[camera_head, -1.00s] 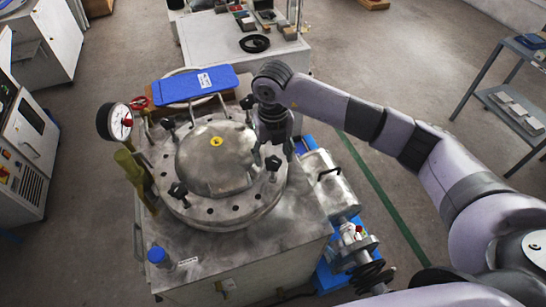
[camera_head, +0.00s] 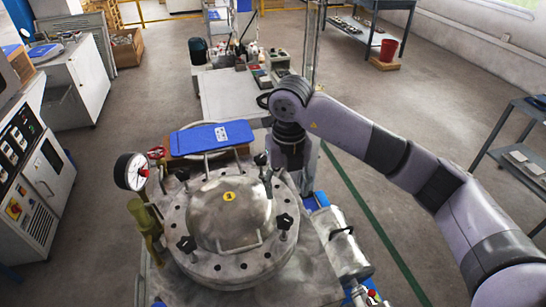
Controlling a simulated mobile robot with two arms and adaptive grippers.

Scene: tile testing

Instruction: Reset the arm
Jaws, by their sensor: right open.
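My right arm comes in from the right, bends over at the wrist and points its right gripper (camera_head: 283,182) down. The gripper is open and sits at the right rear edge of a round metal vessel. The vessel has a domed lid (camera_head: 228,208) with a yellow sticker and several black clamp knobs around its flange. Nothing shows between the fingers; the fingertips are small and partly lost against the metal, so I cannot tell whether they touch it. My left gripper is not in view.
A pressure gauge (camera_head: 131,171) stands at the vessel's left, and a blue panel (camera_head: 211,138) lies behind it. A white bench (camera_head: 228,98) with small items stands behind. A control cabinet (camera_head: 30,170) is at left, shelving at right.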

